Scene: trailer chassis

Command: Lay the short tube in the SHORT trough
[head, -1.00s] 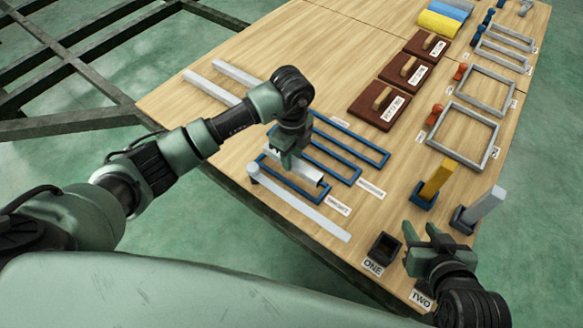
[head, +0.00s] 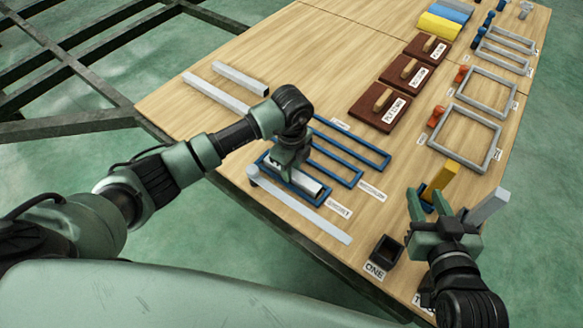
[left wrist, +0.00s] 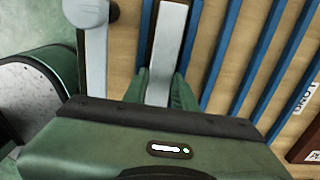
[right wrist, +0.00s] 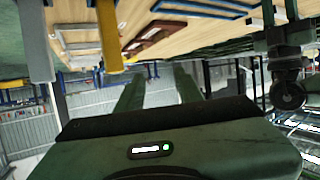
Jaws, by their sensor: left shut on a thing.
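The short grey tube (head: 308,183) is gripped by my left gripper (head: 287,160). It lies lengthwise within the outline of the nearest blue trough (head: 318,203), the shortest of the blue frames. In the left wrist view the tube (left wrist: 168,40) runs between the two fingers, with a blue trough wall (left wrist: 145,45) on either side. Whether it touches the trough floor cannot be seen. My right gripper (head: 427,195) is open and empty at the right, near the upright yellow bar (head: 440,180).
Longer blue troughs (head: 365,152) lie beside the short one. A long grey bar (head: 300,208) with a round end lies close on the near side. A black square socket (head: 384,253) marked ONE stands at the front. Brown blocks with handles (head: 380,105) stand farther back.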

